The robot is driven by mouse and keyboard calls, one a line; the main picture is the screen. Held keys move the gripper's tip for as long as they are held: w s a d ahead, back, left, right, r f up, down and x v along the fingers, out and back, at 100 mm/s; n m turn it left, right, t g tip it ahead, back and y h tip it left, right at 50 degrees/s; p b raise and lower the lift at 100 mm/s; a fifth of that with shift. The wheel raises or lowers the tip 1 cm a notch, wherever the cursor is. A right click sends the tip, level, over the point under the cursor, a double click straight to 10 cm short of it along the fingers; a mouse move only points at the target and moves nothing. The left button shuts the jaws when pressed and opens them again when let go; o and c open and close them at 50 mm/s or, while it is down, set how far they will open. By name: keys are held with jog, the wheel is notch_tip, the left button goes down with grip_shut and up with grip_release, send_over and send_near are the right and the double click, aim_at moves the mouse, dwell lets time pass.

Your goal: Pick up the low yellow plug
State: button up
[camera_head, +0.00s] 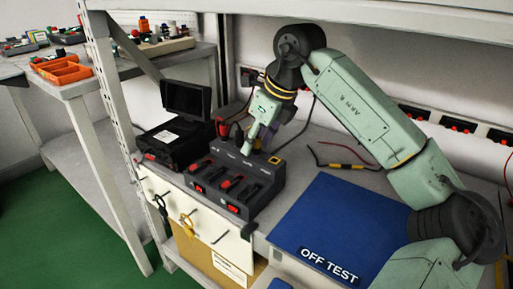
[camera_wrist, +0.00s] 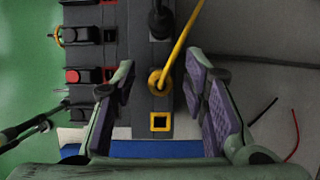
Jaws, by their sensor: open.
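The yellow plug (camera_wrist: 157,83) sits low on the top of the dark rack unit, with a yellow cable running up and away from it in the wrist view. My gripper (camera_wrist: 161,68) is open, with one purple-padded finger on each side of the plug; I cannot tell whether either finger touches it. In the head view my gripper (camera_head: 258,145) points down at the back of the rack unit (camera_head: 236,205) and hides the plug there.
A yellow-framed square socket (camera_wrist: 160,121) lies beside the plug. A black plug (camera_wrist: 160,20) stands in the same row. A small monitor (camera_head: 186,98) is left of the rack. A blue "OFF TEST" mat (camera_head: 335,220) lies right. Loose leads (camera_head: 345,166) lie behind the mat.

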jog(key=shift+c, duration=0.5)
grip_shut()
jog(key=shift+r, duration=0.55)
jog(key=v, duration=0.2)
jog(key=shift+d+r+p, duration=0.25)
jog(key=shift+r+p, duration=0.05)
jog(key=s+d, duration=1)
jog(key=d, duration=0.3)
jog(key=shift+d, duration=0.3)
